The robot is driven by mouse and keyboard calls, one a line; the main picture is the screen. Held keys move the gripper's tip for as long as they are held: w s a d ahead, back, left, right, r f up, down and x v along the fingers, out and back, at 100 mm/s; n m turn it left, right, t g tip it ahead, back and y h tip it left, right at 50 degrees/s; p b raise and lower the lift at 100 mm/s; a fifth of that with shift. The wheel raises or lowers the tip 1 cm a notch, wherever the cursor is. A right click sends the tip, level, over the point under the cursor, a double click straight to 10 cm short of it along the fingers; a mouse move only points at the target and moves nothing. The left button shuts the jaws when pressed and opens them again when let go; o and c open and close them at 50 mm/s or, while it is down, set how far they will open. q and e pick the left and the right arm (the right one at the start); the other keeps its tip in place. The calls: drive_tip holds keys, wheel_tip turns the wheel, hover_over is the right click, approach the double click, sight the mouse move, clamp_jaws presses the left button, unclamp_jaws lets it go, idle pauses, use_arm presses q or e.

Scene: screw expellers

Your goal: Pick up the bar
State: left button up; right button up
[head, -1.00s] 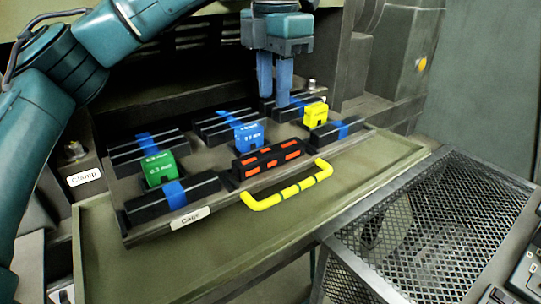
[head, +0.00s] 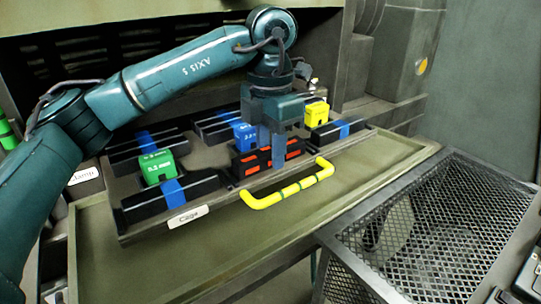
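A black bar with orange-red marks (head: 246,164) lies at the front middle of the raised panel (head: 219,187), just behind the yellow handle. My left gripper (head: 271,158) points down over this bar. One finger shows in front of the bar and the other seems to be on its far side. The fingers and palm hide part of the bar. I cannot tell whether the fingers press on it. The bar appears to rest on the panel. My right gripper is not in view.
Black blocks with blue bands surround green (head: 157,167), blue (head: 244,137) and yellow (head: 317,112) blocks. The yellow handle (head: 289,189) projects at the panel front. The green ledge (head: 190,260) in front is clear.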

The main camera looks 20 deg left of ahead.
use_arm(q)
drive_tip(key=shift+c, duration=0.4)
clamp_jaws()
drive_tip(key=shift+r, duration=0.1)
